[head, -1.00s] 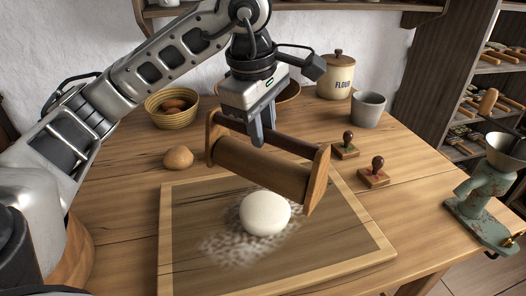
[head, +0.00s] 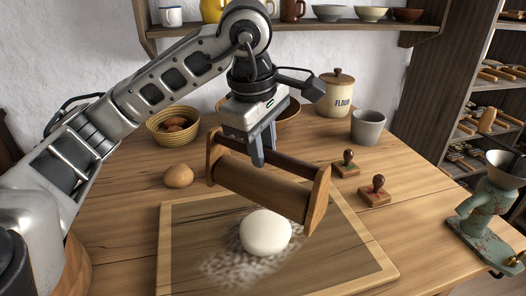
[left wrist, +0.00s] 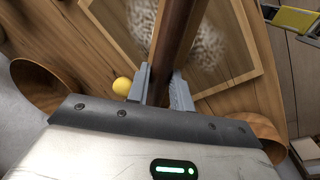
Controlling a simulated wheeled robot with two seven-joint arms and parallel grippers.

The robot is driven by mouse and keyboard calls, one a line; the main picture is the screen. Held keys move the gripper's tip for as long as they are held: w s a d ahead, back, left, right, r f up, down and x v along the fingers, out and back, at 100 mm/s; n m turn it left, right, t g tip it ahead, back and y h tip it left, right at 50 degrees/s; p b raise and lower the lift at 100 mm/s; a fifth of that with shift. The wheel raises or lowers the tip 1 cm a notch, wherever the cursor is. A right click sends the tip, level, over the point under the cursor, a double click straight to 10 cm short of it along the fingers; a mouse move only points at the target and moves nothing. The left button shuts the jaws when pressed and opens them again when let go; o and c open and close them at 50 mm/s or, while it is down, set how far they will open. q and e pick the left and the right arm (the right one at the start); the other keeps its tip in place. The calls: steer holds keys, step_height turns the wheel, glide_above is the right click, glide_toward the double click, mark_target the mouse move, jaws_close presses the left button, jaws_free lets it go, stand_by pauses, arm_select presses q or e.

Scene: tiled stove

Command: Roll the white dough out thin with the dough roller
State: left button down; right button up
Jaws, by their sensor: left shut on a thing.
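The white dough (head: 265,232) is a thick round lump on a wooden board (head: 340,270) with a pale frame, with flour scattered around it. The wooden dough roller (head: 258,190) has a thick cylinder, two end plates and a dark handle bar. My left gripper (head: 258,158) is shut on the handle bar and holds the roller in the air above the back part of the board, behind the dough. In the left wrist view the fingers (left wrist: 160,88) clasp the dark bar (left wrist: 175,45). The dough is not visible there. My right gripper is not in view.
A basket (head: 172,126), a flour jar (head: 336,94) and a grey cup (head: 368,127) stand behind. Two stamps (head: 375,192) lie at the right, and a green grinder (head: 490,215) stands at the table's right edge.

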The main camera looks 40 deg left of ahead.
mark_target(264, 173)
arm_select(q)
steer(key=shift+f+b, duration=0.75)
steer(key=shift+f, duration=0.05)
steer(key=shift+w+f+b, duration=0.1)
steer(key=shift+f+b, duration=0.25)
steer(key=shift+f, duration=0.05)
steer(key=shift+f+b, duration=0.6)
steer(key=shift+f, duration=0.15)
steer(key=shift+w+f+b, duration=0.1)
steer(key=shift+f+b, duration=0.25)
steer(key=shift+f, duration=0.05)
steer(key=shift+f+b, duration=0.6)
steer(key=shift+f, duration=0.1)
steer(key=shift+w+f+b, duration=0.1)
steer(key=shift+f+b, duration=0.25)
steer(key=shift+f, duration=0.1)
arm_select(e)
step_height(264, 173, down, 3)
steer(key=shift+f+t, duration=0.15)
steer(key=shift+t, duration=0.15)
